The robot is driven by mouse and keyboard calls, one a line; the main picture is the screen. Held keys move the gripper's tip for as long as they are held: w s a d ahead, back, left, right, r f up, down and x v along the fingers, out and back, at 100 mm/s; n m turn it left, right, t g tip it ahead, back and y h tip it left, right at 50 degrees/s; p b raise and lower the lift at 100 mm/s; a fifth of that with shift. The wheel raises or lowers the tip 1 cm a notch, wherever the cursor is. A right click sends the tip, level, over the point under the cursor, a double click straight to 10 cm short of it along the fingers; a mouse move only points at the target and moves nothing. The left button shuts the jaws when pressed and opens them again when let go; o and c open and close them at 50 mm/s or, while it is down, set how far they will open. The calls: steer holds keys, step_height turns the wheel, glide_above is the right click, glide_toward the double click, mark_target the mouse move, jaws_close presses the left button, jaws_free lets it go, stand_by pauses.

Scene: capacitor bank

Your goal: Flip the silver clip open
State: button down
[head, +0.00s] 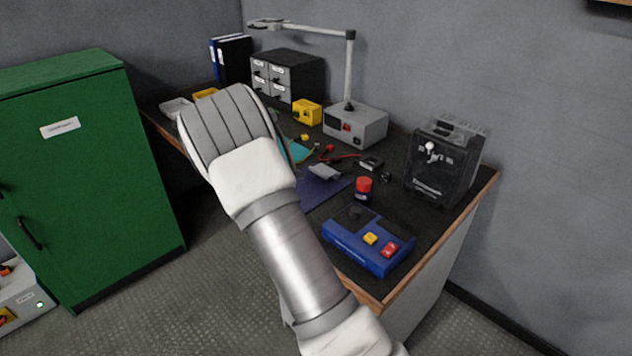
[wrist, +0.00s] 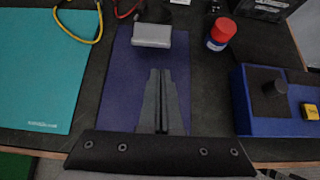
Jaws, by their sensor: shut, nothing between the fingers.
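A small silver-grey piece (wrist: 152,36), the likeliest silver clip, lies on the dark blue-purple mat (wrist: 117,85). Its hinge or flap cannot be made out. It also shows in the head view (head: 324,172), just right of my arm. My gripper (wrist: 160,72) is shut and empty in the wrist view. Its fingertips point at the silver piece from the near side, a little right of its middle, with a gap showing in the picture. In the head view my own wrist and forearm hide the gripper.
A red-capped jar (wrist: 222,32) and a blue box (wrist: 270,105) with a black knob and buttons stand to the right. A teal mat (wrist: 42,65) with a yellow cable lies left. A grey lamp base (head: 356,126) and dark machine (head: 442,165) stand behind.

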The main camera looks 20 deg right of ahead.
mark_target(323, 169)
steer(key=b+x, duration=0.3)
steer(key=x, duration=0.7)
steer(key=shift+r+p, duration=0.25)
steer(key=shift+p, duration=0.25)
steer(key=shift+r+p, duration=0.15)
steer(key=shift+p, duration=0.2)
steer(key=shift+y+p, duration=0.3)
steer(key=shift+p, duration=0.15)
steer(key=shift+r+p, duration=0.1)
steer(key=shift+p, duration=0.25)
